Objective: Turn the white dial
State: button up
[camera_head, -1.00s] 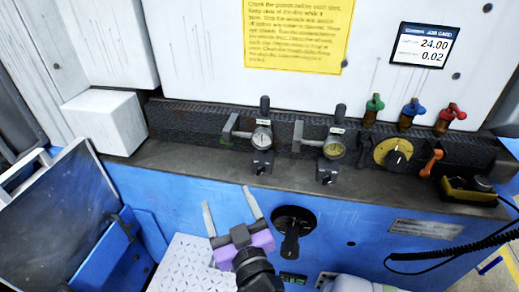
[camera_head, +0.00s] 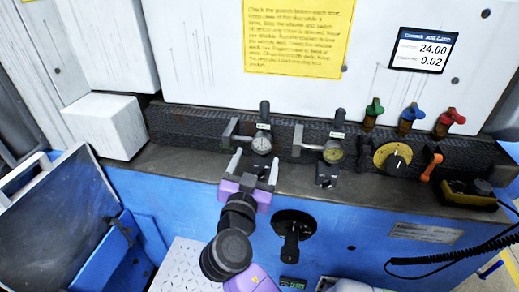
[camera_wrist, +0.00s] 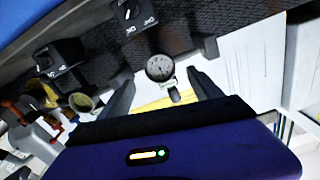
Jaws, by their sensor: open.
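The white-faced dial gauge (camera_head: 262,143) sits on a bracket on the dark textured rail, with a black handle above it. It also shows in the wrist view (camera_wrist: 159,68), between my open fingers. A second gauge with a yellowish face (camera_head: 333,152) is to its right; it also shows at the left of the wrist view (camera_wrist: 82,101). My gripper (camera_head: 254,166), with its purple body, is open and empty just in front of and below the white dial. In the head view it mostly hides the small black knob box below that dial; this box (camera_wrist: 133,14) shows in the wrist view.
A yellow selector (camera_head: 393,157) and green, blue and red valves (camera_head: 411,116) are to the right. An orange lever (camera_head: 431,167) is farther right. A white block (camera_head: 105,127) is at left. A black rotary switch (camera_head: 293,230) is on the blue front.

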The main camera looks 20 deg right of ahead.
aim_at(261, 146)
jog(key=shift+p+x, duration=0.35)
jog(key=shift+x, duration=1.85)
jog(key=shift+c, duration=0.2)
jog(key=c, duration=1.3)
